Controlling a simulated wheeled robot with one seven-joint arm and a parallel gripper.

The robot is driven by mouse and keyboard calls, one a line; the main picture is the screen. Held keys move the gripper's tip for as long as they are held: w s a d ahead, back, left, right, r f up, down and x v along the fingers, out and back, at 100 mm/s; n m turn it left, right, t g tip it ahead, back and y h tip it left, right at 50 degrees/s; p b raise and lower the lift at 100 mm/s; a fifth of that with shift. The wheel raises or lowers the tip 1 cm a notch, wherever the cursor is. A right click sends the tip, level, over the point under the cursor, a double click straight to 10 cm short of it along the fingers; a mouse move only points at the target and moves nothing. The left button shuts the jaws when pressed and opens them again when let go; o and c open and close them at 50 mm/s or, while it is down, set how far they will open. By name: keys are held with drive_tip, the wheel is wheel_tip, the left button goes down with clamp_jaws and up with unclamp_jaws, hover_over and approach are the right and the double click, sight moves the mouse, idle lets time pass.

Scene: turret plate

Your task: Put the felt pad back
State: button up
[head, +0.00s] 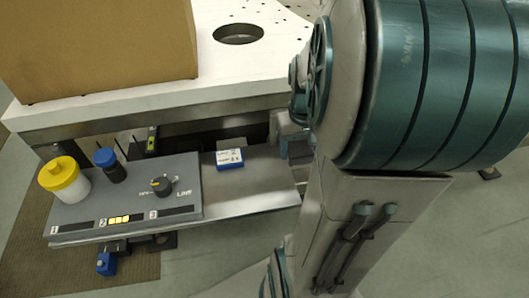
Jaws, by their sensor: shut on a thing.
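My gripper (284,126) is partly in view at the right end of the grey shelf, below the white bench top, with my arm covering much of it. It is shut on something. A dark grey-blue block (299,151) shows at its fingers, over the shelf's right end. I cannot tell for sure whether this is the felt pad, or whether it touches the shelf. No other thing in view is clearly a felt pad. A small blue and white labelled block (230,158) lies on the shelf, left of my gripper and apart from it.
A control panel (130,200) with a knob (161,186) fills the shelf's left part. A yellow-lidded white jar (64,178) and a blue-capped dark bottle (110,165) stand on it. A cardboard box (100,45) stands on the bench top (205,80), left of a round hole (238,34).

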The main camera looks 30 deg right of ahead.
hover_over(267, 160)
wheel_tip(267, 160, down, 6)
drive_tip(key=shift+s+b, duration=0.1)
drive_tip(key=shift+b, duration=0.35)
drive_tip(key=shift+f+b, duration=0.35)
drive_tip(key=shift+f, duration=1.65)
drive_tip(key=shift+f, duration=0.25)
drive_tip(key=o, duration=0.9)
drive_tip(key=shift+r, duration=0.1)
drive_tip(key=shift+r, duration=0.1)
